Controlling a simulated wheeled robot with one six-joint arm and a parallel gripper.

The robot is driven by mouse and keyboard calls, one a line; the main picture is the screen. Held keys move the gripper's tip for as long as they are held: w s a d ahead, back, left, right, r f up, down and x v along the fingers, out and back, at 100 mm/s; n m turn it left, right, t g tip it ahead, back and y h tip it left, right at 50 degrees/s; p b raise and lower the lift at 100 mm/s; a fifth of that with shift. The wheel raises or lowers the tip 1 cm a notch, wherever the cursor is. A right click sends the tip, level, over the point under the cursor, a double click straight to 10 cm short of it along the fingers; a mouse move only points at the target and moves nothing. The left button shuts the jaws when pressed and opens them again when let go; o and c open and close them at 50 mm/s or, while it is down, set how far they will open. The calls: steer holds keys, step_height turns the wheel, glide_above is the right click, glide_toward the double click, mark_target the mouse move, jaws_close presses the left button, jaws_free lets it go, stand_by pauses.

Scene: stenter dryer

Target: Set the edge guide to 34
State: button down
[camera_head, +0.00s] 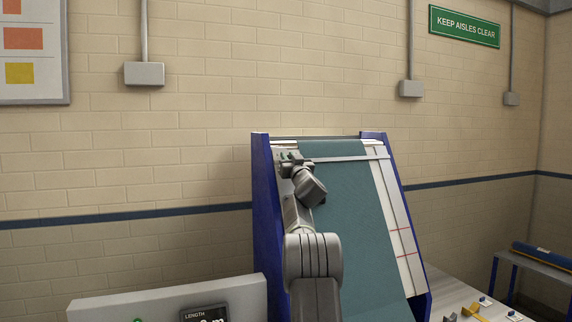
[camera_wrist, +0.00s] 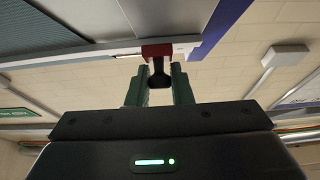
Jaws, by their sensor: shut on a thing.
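In the wrist view my gripper (camera_wrist: 158,88) has its two green-grey fingers on either side of a dark knob (camera_wrist: 158,74). The knob hangs from a red block (camera_wrist: 168,49) at a pale rail (camera_wrist: 90,58); this looks like the edge guide's grip. In the head view my gripper (camera_head: 288,160) is at the upper left of the sloping machine, by the left end of a pale crossbar (camera_head: 348,158). The crossbar spans the teal cloth (camera_head: 350,220). My arm hides much of the machine's left side. No scale number or guide reading is legible.
Blue side frames (camera_head: 262,215) flank the cloth. A pale strip with red lines (camera_head: 400,230) runs down its right side. A grey panel with a LENGTH display (camera_head: 206,315) stands at lower left. A table with yellow pieces (camera_head: 472,311) and a bench (camera_head: 530,265) are at right.

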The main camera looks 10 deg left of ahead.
steer(key=shift+r, duration=0.1)
stand_by(0.3)
steer(key=c, duration=1.4)
jaws_free()
steer(key=shift+o, duration=0.2)
steer(key=shift+s+d+f+b, duration=0.15)
steer(key=shift+s+f+b, duration=0.1)
steer(key=shift+f+b, duration=0.15)
steer(key=b+v, duration=0.5)
steer(key=v, duration=0.8)
steer(key=shift+r+b, duration=0.15)
steer(key=shift+b, duration=0.25)
steer(key=p+x, duration=0.6)
steer(key=x, duration=0.7)
steer(key=shift+w+r, duration=0.2)
steer(key=shift+w, duration=0.1)
